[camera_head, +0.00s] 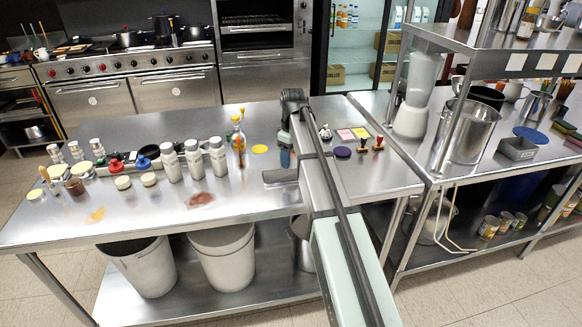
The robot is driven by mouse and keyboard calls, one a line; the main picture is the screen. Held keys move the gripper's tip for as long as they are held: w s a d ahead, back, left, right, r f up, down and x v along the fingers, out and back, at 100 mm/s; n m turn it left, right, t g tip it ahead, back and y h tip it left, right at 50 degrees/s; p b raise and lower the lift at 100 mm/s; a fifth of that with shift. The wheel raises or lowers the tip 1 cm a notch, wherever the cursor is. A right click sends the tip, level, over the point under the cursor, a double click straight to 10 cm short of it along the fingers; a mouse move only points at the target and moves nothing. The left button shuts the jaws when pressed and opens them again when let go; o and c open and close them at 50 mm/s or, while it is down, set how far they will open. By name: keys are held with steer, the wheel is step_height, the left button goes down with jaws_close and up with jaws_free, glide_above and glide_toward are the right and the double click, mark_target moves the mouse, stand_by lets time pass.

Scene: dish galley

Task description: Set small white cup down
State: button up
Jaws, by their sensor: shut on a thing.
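My gripper (281,178) is low over the steel table (130,150), near its middle, at the end of my arm, which reaches in from the bottom right. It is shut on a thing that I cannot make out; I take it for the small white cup. No small white cup shows clearly anywhere in this view. My wrist and arm hide part of the table there, and I cannot tell whether the held thing touches the tabletop.
Left of my gripper stand a glass bottle (238,142), a yellow disc (260,149) and several white bottles (194,160). Right of my arm are a purple disc (342,152), two stamps (378,144) and coloured pads (346,134). The table's front centre is mostly clear.

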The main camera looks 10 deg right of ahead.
mark_target(291, 166)
steer(key=shift+f, duration=2.1)
steer(key=o, duration=1.2)
steer(key=shift+f, duration=0.1)
step_height(291, 166, up, 12)
steer(key=shift+s+d+r, duration=0.15)
